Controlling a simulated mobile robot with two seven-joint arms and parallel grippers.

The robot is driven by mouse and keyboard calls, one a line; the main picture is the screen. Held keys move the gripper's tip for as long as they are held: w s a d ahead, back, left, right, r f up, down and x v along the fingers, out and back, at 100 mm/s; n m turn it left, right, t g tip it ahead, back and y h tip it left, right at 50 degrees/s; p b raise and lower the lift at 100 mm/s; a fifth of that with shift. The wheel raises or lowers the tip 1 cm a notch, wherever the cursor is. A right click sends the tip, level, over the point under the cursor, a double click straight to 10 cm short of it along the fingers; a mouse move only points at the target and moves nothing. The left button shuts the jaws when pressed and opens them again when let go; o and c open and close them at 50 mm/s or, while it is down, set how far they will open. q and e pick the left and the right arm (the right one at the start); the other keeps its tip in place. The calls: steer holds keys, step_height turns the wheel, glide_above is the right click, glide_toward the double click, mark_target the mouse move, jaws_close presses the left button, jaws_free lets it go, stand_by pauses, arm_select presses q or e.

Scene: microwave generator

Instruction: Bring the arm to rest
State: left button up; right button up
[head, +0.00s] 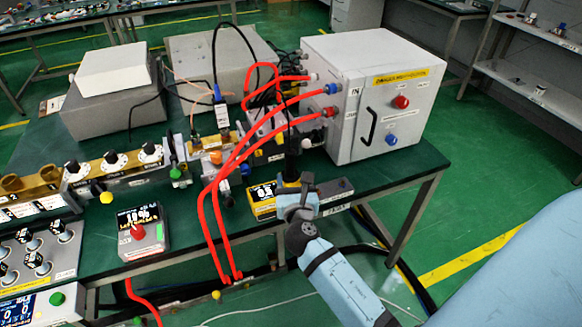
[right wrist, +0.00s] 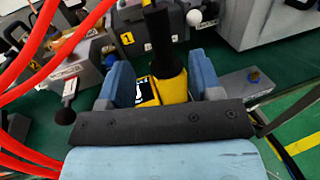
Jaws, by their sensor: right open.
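My right arm comes in from the lower right of the head view, and its gripper (head: 296,186) is over the front edge of the green table (head: 340,188). In the right wrist view the two blue fingers of the right gripper (right wrist: 163,82) stand apart, one on each side of a yellow device (right wrist: 172,89) with a black upright knob (right wrist: 161,45). I cannot tell whether the fingers touch it. The yellow device with a small display also shows in the head view (head: 263,208). My left gripper is not in view.
A white box (head: 350,120) with red and blue knobs stands behind the gripper. Red hoses (head: 212,215) run from it past the table's front edge, left of the gripper. A meter (head: 142,240) stands at front left. Green floor (head: 480,190) at right is open.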

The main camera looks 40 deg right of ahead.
steer(key=s+a+f+m+g+y, duration=0.3)
steer(key=s+a+f+m+y, duration=0.4)
steer(key=s+m, duration=0.5)
steer(key=s+a+f+m+g+y, duration=0.2)
steer(key=s+a+f+m+y, duration=0.2)
steer(key=s+a+f+m, duration=0.8)
arm_select(q)
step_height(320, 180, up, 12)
steer(key=p, duration=1.4)
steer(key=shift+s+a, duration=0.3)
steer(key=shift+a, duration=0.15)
arm_select(e)
steer(key=w+d+r+m, duration=0.1)
steer(key=w+d+r, duration=0.1)
steer(key=r, duration=0.5)
steer(key=w+d+r+m, duration=0.1)
steer(key=d+r+m, duration=0.1)
steer(key=r, duration=0.6)
steer(key=shift+w+d+y, duration=0.3)
steer(key=shift+w+d, duration=0.05)
steer(key=shift+d, duration=0.5)
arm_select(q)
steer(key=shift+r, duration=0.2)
